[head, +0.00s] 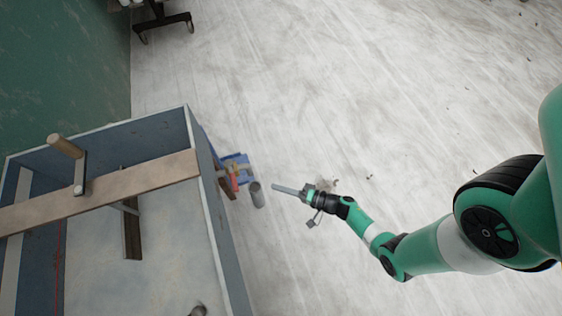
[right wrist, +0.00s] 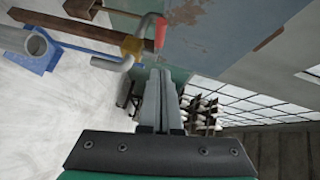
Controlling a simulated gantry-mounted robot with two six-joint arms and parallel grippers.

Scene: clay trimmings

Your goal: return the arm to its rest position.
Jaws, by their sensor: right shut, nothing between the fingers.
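My right arm (head: 440,244) comes in from the right in the head view. It is green and white with black joints. My right gripper (head: 274,187) is over the pale floor, to the right of the blue-grey box. In the right wrist view the gripper's grey fingers (right wrist: 160,85) lie side by side, shut, with nothing between them. My left gripper is not in view.
A large blue-grey open box (head: 222,240) with a wooden plank (head: 120,187) across it stands at left. A grey cylinder (head: 257,195) and a blue piece (head: 243,160) sit between box and gripper. Pale floor (head: 400,90) is mostly clear above, with small scraps.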

